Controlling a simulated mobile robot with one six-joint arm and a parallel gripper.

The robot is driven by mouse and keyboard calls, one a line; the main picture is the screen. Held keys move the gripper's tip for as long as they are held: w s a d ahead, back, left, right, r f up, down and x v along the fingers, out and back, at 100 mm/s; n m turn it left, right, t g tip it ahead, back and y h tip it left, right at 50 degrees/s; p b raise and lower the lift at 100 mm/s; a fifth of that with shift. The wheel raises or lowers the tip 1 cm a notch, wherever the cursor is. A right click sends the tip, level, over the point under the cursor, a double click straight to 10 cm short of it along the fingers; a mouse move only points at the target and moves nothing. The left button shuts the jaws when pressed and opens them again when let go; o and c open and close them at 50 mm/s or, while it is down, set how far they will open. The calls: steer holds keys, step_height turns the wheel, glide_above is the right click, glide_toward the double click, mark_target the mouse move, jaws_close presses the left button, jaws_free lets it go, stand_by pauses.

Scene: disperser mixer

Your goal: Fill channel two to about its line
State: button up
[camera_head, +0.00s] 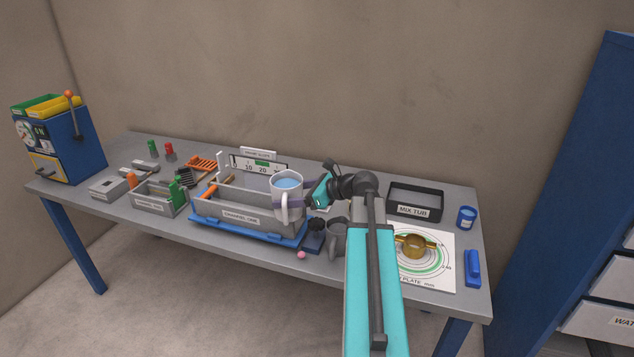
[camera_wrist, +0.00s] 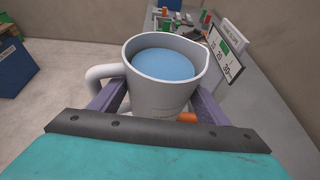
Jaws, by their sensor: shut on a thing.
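My gripper (camera_head: 305,201) is shut on a light grey jug (camera_head: 286,188) of blue liquid. In the wrist view the jug (camera_wrist: 163,85) stands close to upright between the purple fingers, its handle to the left and the liquid a little below the rim. In the head view the jug overlaps the right part of a long grey channel (camera_head: 232,214) on a blue base (camera_head: 240,234). Its label seems to read CHANNEL ONE. The long channel's inside is partly hidden, and no fill line is clear.
A slope scale (camera_head: 258,163) stands behind the long channel. A dark grey jug (camera_head: 336,238) stands right of it, near my arm. A black mix tub (camera_head: 415,204), a ringed plate sheet (camera_head: 440,272) and a blue cup (camera_head: 466,218) are at right. A blue machine (camera_head: 70,145) stands at far left.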

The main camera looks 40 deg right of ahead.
steer(key=a+f+n+g+y+b, duration=0.2)
steer(key=a+f+b, duration=0.3)
steer(key=a, duration=1.1)
steer(key=a+f+n+g+y+b, duration=0.1)
steer(key=a+f+b, duration=0.4)
steer(key=a+f, duration=0.5)
steer(key=a+n+y, duration=0.1)
steer(key=a+n, duration=0.1)
steer(key=a, duration=0.4)
steer(key=shift+s+f+g+y, duration=0.15)
steer(key=shift+s+g+y, duration=0.05)
steer(key=shift+g+y, duration=0.2)
steer(key=shift+d, duration=0.1)
